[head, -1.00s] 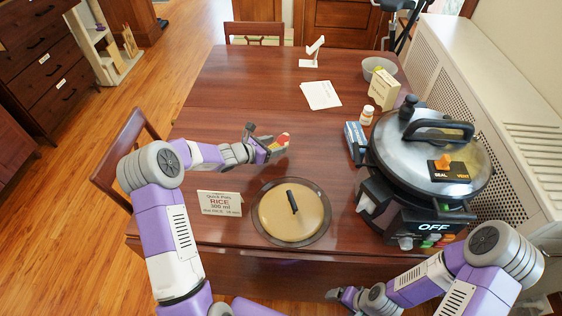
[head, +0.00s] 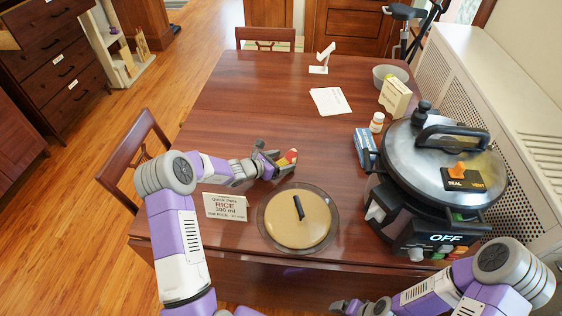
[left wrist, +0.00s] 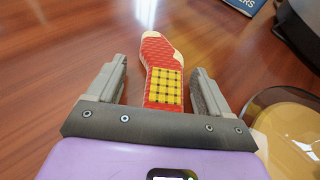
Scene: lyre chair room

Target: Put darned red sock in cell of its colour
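The darned red sock (head: 291,157) is on the left half of the table beyond the round lid. In the left wrist view it is a red sock (left wrist: 155,55) with cream toe and heel and a yellow checked patch. My left gripper (head: 270,160) is low by the sock. Its fingers (left wrist: 160,70) stand apart on either side of the sock, with bare table showing between the left finger and the sock. My right gripper (head: 345,306) is at the bottom edge of the head view, too small and cut off to judge. I make out no coloured cells.
A tan round lid (head: 285,222) and a rice card (head: 225,206) lie near the front edge. A large cooker (head: 440,170) fills the right side, with a blue box (head: 364,147), bottle (head: 377,122) and cream box (head: 395,97) behind. The table's left middle is clear.

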